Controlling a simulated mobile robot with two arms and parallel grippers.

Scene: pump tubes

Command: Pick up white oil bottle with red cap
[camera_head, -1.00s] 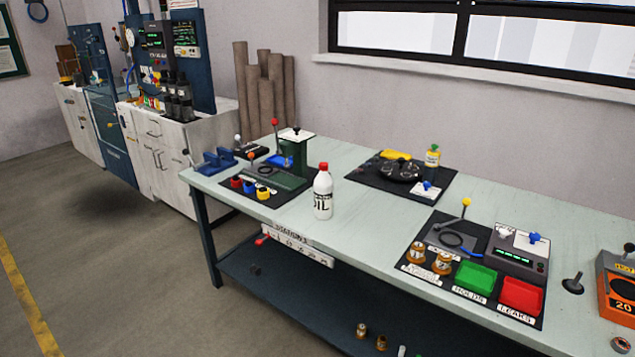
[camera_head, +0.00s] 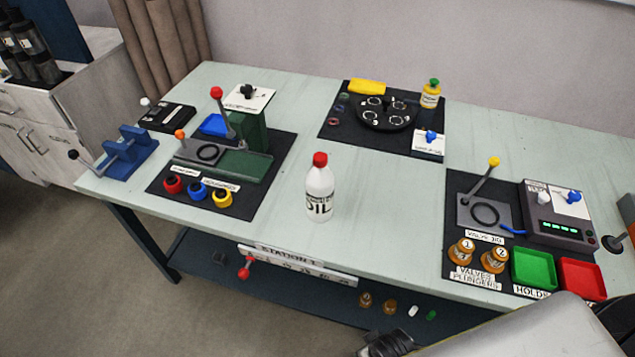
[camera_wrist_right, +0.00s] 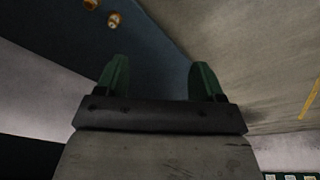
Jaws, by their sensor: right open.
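The white oil bottle (camera_head: 320,190) with a red cap stands upright on the pale green workbench (camera_head: 370,240), near the middle of the head view. Nothing touches it. My right gripper (camera_wrist_right: 158,80) shows in the right wrist view with its two green fingers apart and nothing between them. It is away from the bottle, and the bottle does not show in that view. My left gripper is in neither view.
Left of the bottle is a black mat with a green press (camera_head: 245,145) and lever. Behind it is a mat with a round black fixture (camera_head: 385,110) and yellow bottle (camera_head: 431,93). Right are a valve jig (camera_head: 485,212), green tray (camera_head: 533,268) and red tray (camera_head: 582,279). Bench around the bottle is clear.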

